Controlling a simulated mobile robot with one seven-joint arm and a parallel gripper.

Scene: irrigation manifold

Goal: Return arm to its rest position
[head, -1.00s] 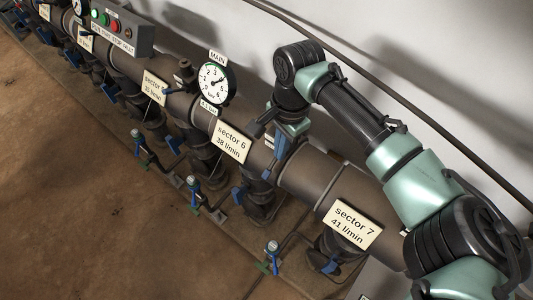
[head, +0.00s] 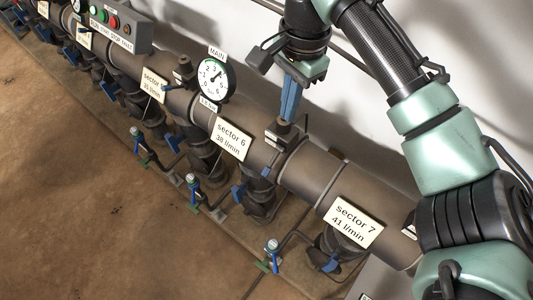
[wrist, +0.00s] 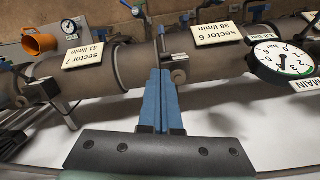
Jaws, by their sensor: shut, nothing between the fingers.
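My arm (head: 385,60) reaches in from the right side of the head view, with the wrist near the top edge. My gripper (head: 289,116) points down, its blue fingers together and empty. It appears above the brown main pipe, between the sector 6 sign (head: 231,139) and the sector 7 sign (head: 353,222). In the wrist view my gripper (wrist: 161,72) shows its blue fingers side by side with nothing between them. The fingertips overlap the small valve fitting (wrist: 174,68) on the pipe; whether they touch it I cannot tell.
The MAIN gauge (head: 215,81) stands on the pipe left of my gripper. A button box (head: 121,28) is at the upper left. Several small blue-handled valves (head: 272,246) line the front. An orange cup (wrist: 39,43) shows in the wrist view. The brown floor is open.

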